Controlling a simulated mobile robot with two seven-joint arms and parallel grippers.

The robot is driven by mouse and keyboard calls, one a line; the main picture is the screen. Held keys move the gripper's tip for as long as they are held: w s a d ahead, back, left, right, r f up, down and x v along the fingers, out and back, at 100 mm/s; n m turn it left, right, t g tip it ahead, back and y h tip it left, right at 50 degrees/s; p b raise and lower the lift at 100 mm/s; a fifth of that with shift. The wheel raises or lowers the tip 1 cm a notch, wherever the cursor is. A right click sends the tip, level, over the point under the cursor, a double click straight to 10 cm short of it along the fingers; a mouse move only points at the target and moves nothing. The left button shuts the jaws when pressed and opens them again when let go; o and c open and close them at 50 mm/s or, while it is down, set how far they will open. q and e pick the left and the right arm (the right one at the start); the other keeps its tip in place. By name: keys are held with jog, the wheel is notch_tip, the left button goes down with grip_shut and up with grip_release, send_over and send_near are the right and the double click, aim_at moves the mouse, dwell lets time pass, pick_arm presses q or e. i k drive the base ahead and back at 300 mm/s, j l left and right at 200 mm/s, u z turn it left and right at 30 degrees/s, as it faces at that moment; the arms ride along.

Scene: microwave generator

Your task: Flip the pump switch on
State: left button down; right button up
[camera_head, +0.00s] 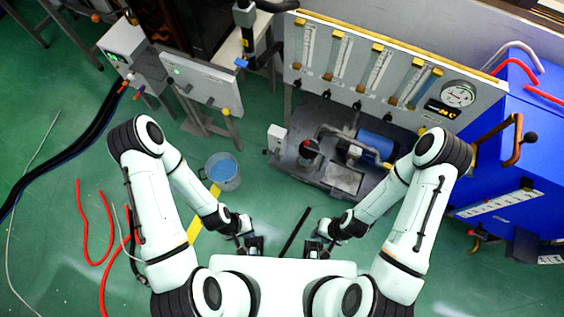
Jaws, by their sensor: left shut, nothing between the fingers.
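The pump unit stands on a grey base under the flow-meter panel, with a blue motor (376,146) on its right. A small white box (276,138) is fixed at the base's left edge and looks like the pump switch box; its lever position is too small to tell. My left gripper (253,248) is shut and empty, low in front of my body, well short of the box. My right gripper (316,249) is low to its right, also apart from the pump; its finger gap is unclear.
A flow-meter panel (350,75) with a round gauge (458,94) stands above the pump. A blue cabinet (520,150) is at the right. A grey bucket (222,171) with blue contents stands left of the pump. Red hoses (108,225) lie on the left floor. Green floor separates my grippers from the pump.

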aim_at(266, 152)
jog(key=l, duration=0.55)
jog(key=k+l, duration=0.15)
jog(key=l, duration=0.95)
